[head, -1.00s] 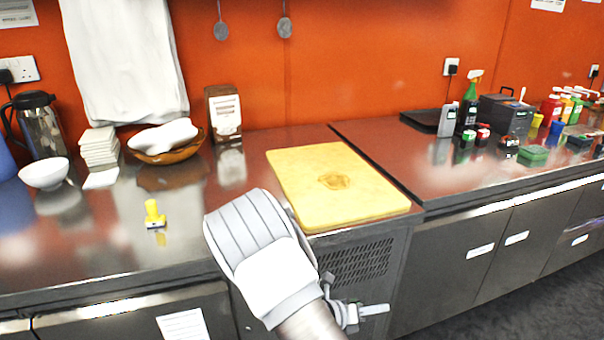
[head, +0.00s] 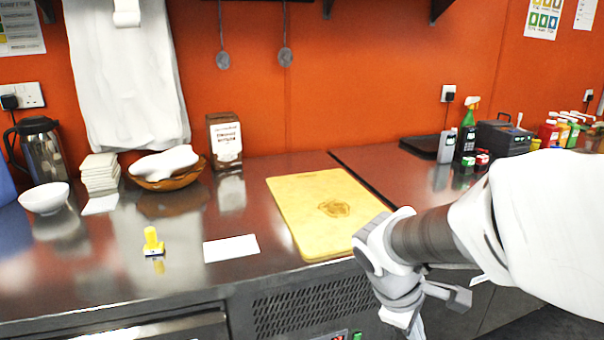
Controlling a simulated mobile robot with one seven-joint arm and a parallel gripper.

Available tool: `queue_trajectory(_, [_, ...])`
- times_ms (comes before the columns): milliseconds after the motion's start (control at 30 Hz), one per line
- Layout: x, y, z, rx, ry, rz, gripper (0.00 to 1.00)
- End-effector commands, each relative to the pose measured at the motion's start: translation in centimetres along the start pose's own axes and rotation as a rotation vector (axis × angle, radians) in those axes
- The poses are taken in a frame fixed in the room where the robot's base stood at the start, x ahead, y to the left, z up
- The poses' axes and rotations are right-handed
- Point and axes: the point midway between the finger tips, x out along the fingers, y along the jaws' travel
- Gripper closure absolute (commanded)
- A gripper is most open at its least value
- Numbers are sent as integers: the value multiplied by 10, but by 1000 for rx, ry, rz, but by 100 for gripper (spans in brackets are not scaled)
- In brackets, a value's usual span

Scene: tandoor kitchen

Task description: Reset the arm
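My arm (head: 540,225) reaches in from the right edge of the head view, white with a dark grey section near the wrist. My gripper (head: 412,312) hangs low in front of the counter's front edge, below the right front corner of the yellow cutting board (head: 325,212). The wrist covers that corner of the board. The fingers are partly cut off by the lower edge and small, so I cannot tell whether they are open or shut. I see nothing held.
On the counter are a yellow-handled stamp-like item (head: 152,242), a white card (head: 231,248), a white bowl (head: 45,197), a brown basket (head: 155,180), a carton (head: 224,139) and a flask (head: 42,150). Bottles (head: 467,130) stand back right. Counter around the card is clear.

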Motion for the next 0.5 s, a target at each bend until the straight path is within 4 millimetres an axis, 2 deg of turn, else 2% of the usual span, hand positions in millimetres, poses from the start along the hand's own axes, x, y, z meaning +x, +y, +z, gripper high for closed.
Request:
queue_trajectory(100, [-24, -10, 12, 200, 105, -26, 100])
queue_trajectory(500, [-92, -47, 38, 772, 421, -138, 100])
